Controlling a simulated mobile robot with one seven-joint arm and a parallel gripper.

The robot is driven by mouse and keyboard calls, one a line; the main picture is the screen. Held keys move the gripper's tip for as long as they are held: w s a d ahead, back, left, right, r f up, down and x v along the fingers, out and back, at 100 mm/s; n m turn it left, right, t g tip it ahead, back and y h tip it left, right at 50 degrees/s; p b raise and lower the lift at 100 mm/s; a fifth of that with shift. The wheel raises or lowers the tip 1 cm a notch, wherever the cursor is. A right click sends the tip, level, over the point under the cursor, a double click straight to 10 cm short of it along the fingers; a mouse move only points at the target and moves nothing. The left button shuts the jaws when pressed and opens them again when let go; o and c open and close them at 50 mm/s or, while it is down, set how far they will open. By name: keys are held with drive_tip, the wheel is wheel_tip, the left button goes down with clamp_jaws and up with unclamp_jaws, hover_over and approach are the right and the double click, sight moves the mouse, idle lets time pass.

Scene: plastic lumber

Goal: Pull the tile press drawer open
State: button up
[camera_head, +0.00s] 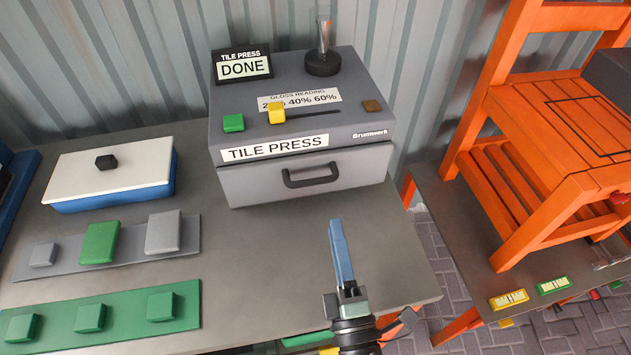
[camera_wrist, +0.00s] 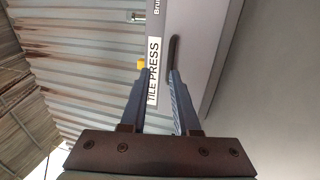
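The tile press (camera_head: 290,110) is a grey box on the table, with a "TILE PRESS" label and a sign reading "DONE". Its drawer (camera_head: 350,163) looks shut, with a dark bar handle (camera_head: 312,177) on its front. My gripper (camera_head: 336,224) is in front of the drawer, below and slightly right of the handle in the head view, apart from it. In the wrist view my gripper (camera_wrist: 160,74) has its two blue fingers apart with nothing between them. The handle (camera_wrist: 173,48) shows just beyond the right-hand fingertip there.
A white-lidded blue box (camera_head: 115,177), a grey strip with blocks (camera_head: 70,256) and a green strip with blocks (camera_head: 125,312) lie on the left of the table (camera_head: 265,260). An orange chair (camera_head: 545,150) stands at right. The tabletop before the press is clear.

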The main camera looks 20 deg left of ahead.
sight(313, 180)
drive_tip(key=shift+s+a+f+n+g, duration=0.35)
drive_tip(key=shift+s+f, duration=0.25)
drive_tip(key=shift+f, duration=0.25)
drive_tip(key=shift+a+f, duration=0.1)
drive_tip(key=shift+a, duration=0.2)
drive_tip(key=x, duration=1.2)
drive_tip(key=shift+w+a+p, duration=0.1)
drive_tip(key=shift+w+p, duration=0.15)
drive_tip(key=shift+p, duration=0.05)
drive_tip(key=shift+c, duration=0.2)
clamp_jaws()
